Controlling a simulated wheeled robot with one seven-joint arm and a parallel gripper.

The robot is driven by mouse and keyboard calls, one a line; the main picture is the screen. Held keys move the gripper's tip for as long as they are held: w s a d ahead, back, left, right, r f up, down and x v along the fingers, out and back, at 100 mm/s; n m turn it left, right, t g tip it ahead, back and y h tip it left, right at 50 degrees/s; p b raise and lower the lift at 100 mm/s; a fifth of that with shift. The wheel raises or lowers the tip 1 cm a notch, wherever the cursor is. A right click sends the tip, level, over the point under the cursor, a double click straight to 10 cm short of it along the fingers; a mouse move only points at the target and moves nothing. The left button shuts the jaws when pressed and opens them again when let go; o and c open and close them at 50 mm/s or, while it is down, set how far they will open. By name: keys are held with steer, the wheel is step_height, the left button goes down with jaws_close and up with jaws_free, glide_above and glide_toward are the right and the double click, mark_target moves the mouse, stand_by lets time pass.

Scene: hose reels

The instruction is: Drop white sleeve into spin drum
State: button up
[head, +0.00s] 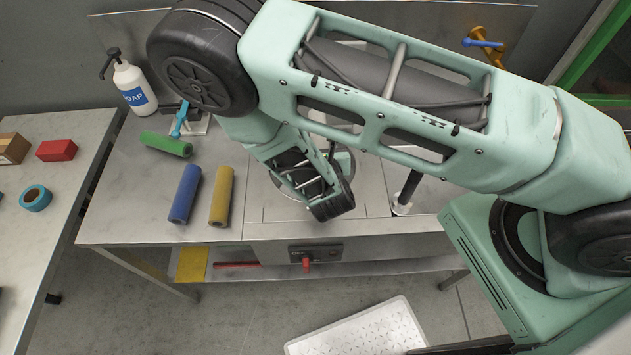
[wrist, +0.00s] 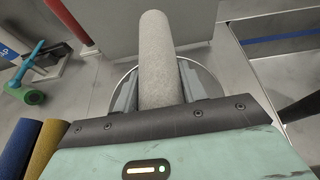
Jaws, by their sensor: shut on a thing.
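The white sleeve (wrist: 157,55) is a pale, speckled cylinder in the wrist view. My gripper (wrist: 158,92) is shut on it, with one finger on each side. The spin drum (wrist: 207,82) shows as a round metal rim behind and around the sleeve, so the sleeve is in line with the opening. I cannot tell how far above or inside the drum its far end is. The sleeve and fingertips are hidden there.
Green (head: 166,144), blue (head: 185,194) and yellow (head: 221,196) sleeves lie on the bench left of the drum. A soap bottle (head: 133,86) stands at the back left. A dark rod (head: 408,187) rises right of the drum. A red knob (head: 306,263) is on the front panel.

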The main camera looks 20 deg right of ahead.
steer(key=shift+f+b, duration=2.05)
steer(key=shift+f, duration=0.8)
steer(key=o, duration=1.1)
steer(key=b+v, duration=0.4)
steer(key=v, duration=1.3)
steer(key=shift+s+r+b, duration=0.15)
steer(key=shift+r+b, duration=0.05)
steer(key=shift+b, duration=0.15)
